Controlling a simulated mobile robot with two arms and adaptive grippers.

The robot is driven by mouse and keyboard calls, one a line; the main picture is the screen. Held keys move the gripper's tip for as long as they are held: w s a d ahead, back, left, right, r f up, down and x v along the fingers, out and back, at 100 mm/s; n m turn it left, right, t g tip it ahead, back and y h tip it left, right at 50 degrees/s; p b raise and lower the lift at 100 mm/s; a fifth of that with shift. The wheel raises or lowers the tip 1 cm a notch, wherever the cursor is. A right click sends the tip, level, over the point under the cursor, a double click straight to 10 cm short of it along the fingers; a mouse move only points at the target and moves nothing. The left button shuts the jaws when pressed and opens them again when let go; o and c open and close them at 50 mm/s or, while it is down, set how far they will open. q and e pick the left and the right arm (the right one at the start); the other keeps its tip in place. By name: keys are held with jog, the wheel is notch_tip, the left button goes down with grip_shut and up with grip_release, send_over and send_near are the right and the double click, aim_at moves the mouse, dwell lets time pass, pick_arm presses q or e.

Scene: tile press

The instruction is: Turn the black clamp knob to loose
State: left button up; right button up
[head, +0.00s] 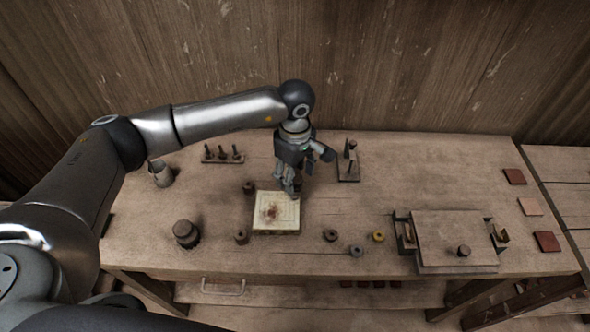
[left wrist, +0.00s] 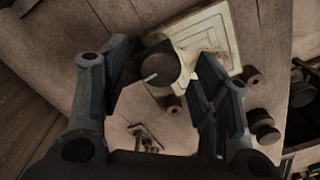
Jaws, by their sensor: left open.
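The black clamp knob (left wrist: 160,68) shows in the left wrist view as a dark round cap with a pale pointer line, at a corner of the cream square plate (left wrist: 232,32). My left gripper (left wrist: 163,82) is open, with a finger on each side of the knob in that view. I cannot tell whether either finger touches it. In the head view my left gripper (head: 291,190) points down at the far right corner of the plate (head: 276,228) and hides the knob. The plate has a brown stain. My right gripper is not in view.
Small dark cylinders (head: 242,237) stand by the plate's left side, with a larger dark weight (head: 186,234) further left. A peg rack (head: 223,156) and a tool stand (head: 348,170) are at the back. A wooden box (head: 455,240) stands at right.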

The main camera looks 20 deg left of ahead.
pick_arm(q)
jog(key=shift+f, duration=0.3)
